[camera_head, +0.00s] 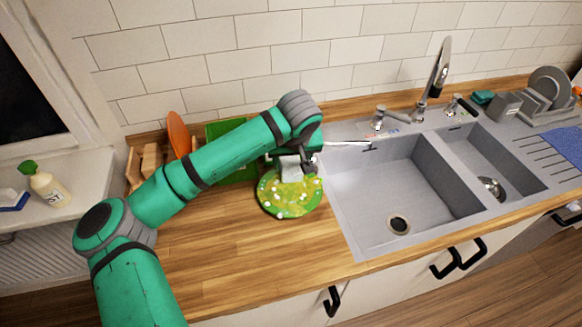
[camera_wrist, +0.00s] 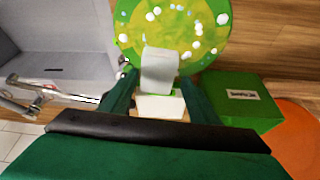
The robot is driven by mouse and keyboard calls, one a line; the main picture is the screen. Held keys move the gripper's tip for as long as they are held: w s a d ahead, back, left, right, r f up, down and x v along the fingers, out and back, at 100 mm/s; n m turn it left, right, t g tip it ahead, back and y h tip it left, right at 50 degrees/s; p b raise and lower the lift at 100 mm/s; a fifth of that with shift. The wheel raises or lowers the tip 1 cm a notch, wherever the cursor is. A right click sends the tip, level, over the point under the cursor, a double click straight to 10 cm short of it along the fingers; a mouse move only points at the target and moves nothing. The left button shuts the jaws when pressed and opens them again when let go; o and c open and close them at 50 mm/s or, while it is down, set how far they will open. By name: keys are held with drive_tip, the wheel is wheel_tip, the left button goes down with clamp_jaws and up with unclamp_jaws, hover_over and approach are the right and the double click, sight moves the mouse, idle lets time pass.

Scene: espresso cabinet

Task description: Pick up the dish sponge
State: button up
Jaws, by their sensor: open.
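My gripper (camera_head: 298,169) is open over the back edge of a round green and yellow plate with white spots (camera_head: 278,207), left of the sink. In the wrist view, its two fingers (camera_wrist: 158,80) stand on either side of a pale grey-white piece (camera_wrist: 160,66) and a white block with a thin green edge (camera_wrist: 161,105). I cannot tell whether the fingers touch them. In the head view, a whitish patch (camera_head: 291,167) shows beside the gripper. A teal sponge-like block (camera_head: 483,97) lies behind the sink. I cannot tell which of these is the dish sponge.
A double sink (camera_head: 352,212) with a tall faucet (camera_head: 440,68) is to the right. A green box (camera_wrist: 238,98) and an orange disc (camera_head: 178,134) stand near the back wall. A soap bottle (camera_head: 49,188) is on the left sill. The front wooden counter (camera_head: 230,262) is clear.

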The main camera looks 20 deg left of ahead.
sight(291, 167)
drive_tip(key=x, duration=0.5)
drive_tip(key=shift+w+d, duration=0.15)
drive_tip(key=c, duration=0.7)
drive_tip(key=shift+c, duration=0.2)
drive_tip(key=shift+r, duration=0.45)
wheel_tip(291, 167, up, 2)
drive_tip(key=s+d+r, duration=0.3)
drive_tip(key=s+r, duration=0.7)
drive_tip(key=s, duration=0.3)
drive_tip(key=shift+s+d, duration=0.3)
